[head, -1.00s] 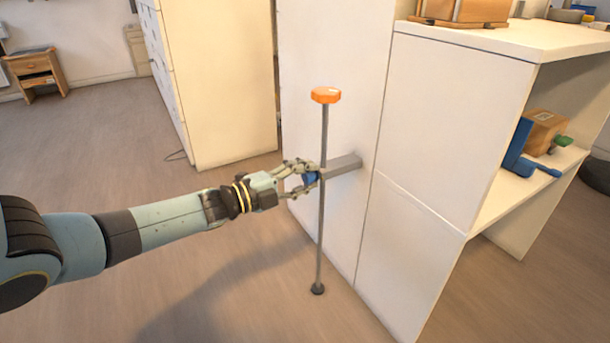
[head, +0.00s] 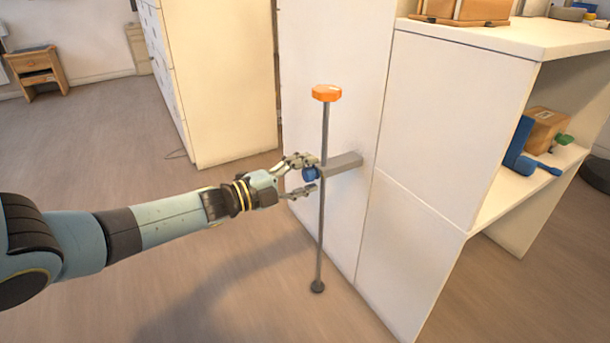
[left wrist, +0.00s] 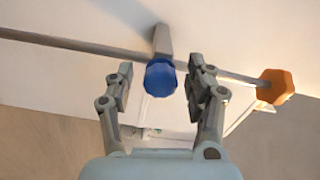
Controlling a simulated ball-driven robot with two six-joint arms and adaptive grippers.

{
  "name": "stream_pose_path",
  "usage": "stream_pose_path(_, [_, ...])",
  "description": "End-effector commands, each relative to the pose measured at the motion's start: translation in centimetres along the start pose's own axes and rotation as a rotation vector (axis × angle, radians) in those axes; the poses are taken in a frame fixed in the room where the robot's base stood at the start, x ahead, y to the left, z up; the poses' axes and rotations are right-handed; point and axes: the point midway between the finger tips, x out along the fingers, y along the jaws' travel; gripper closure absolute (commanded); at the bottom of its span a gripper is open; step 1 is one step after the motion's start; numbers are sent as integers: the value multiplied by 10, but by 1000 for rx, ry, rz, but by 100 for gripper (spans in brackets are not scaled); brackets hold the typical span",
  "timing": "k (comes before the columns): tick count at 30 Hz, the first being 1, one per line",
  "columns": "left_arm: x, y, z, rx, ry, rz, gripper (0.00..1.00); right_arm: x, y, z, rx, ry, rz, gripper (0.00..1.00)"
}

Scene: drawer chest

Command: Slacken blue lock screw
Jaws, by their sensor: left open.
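The blue lock screw (head: 309,174) sits at the grey bracket (head: 343,164) that juts from the white panel and meets the thin upright rod (head: 322,225). The rod has an orange knob (head: 326,93) on top and a dark foot near the floor. My left gripper (head: 306,175) is open, its fingers on either side of the blue screw. In the left wrist view the blue screw (left wrist: 160,77) lies between the two spread fingers (left wrist: 160,85), with a gap on each side. The orange knob (left wrist: 275,86) shows at the right there. My right gripper is not in view.
A white shelf unit (head: 450,120) stands at the right, with a cardboard box (head: 545,128) and a blue object on its inner shelf. A cream drawer chest (head: 220,80) stands behind.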

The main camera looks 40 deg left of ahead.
Motion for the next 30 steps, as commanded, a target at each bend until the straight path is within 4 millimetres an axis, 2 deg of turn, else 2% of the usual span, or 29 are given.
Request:
stream_pose_path(5, [-18,1,0,2,0,4,45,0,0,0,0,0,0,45])
stream_pose_path(12, [-73,2,0,0,1,6,45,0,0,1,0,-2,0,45])
stream_pose_path(18, [-107,1,0,-1,0,4,45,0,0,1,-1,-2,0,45])
stream_pose_path(23, [-119,1,0,0,0,2,45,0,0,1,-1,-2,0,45])
stream_pose_path(30, [-120,0,0,0,0,1,45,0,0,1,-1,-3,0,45])
